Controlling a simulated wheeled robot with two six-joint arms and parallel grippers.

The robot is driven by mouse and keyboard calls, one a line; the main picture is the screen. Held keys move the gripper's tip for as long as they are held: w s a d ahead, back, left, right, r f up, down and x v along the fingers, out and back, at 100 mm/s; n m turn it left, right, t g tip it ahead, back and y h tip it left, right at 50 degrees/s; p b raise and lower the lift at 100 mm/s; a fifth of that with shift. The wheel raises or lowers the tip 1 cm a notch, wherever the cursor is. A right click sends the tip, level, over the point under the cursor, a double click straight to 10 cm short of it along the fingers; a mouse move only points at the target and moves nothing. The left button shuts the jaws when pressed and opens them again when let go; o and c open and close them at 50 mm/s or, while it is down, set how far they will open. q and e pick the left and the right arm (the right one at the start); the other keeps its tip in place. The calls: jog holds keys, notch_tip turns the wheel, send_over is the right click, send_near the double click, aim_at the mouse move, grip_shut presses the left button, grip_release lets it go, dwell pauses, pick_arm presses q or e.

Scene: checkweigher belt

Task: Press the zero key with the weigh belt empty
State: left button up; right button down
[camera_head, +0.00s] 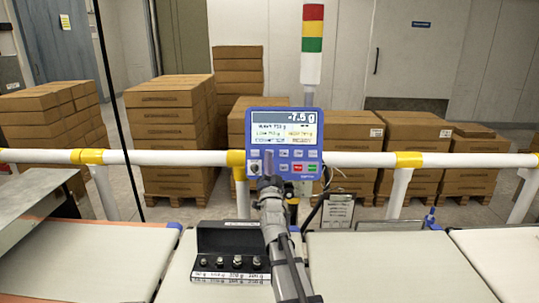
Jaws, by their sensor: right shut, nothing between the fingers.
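The blue indicator panel (313,128) stands above the railing at mid-picture, and its display (285,115) reads about -7.5 g. Below the display are small keys (284,153), including a red one and a green one. Key labels are too small to read, so I cannot pick out the zero key. My right gripper (267,165) is shut and empty, its tips in front of the panel's lower left keys and hiding part of them. I cannot tell whether it touches. My left gripper is not in view.
A dark case (230,237) with several small metal weights stands left of my right arm. Pale belts (390,265) lie to the right and left (110,265). A white railing (370,159) runs behind. A signal tower (311,60) rises behind the panel, before stacked cartons (170,120).

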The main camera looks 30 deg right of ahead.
jog(key=shift+w, duration=0.1)
dwell(0.7)
jog(key=shift+w+d+f, duration=0.15)
jog(key=shift+w+d, duration=0.05)
jog(key=shift+w, duration=0.05)
jog(key=shift+w+d+f, duration=0.1)
jog(key=shift+w+d, duration=0.1)
jog(key=shift+w, duration=0.15)
dwell(0.8)
jog(key=shift+s, duration=0.1)
jog(key=shift+s+a+r, duration=0.25)
jog(key=shift+s+a, duration=0.15)
jog(key=shift+s, duration=0.2)
jog(key=shift+s, duration=0.1)
dwell(0.3)
jog(key=s+a, duration=0.1)
jog(key=s+r+p, duration=0.1)
jog(key=s+a, duration=0.1)
jog(key=s, duration=0.1)
jog(key=shift+a+r, duration=0.2)
jog(key=shift+a, duration=0.1)
dwell(0.7)
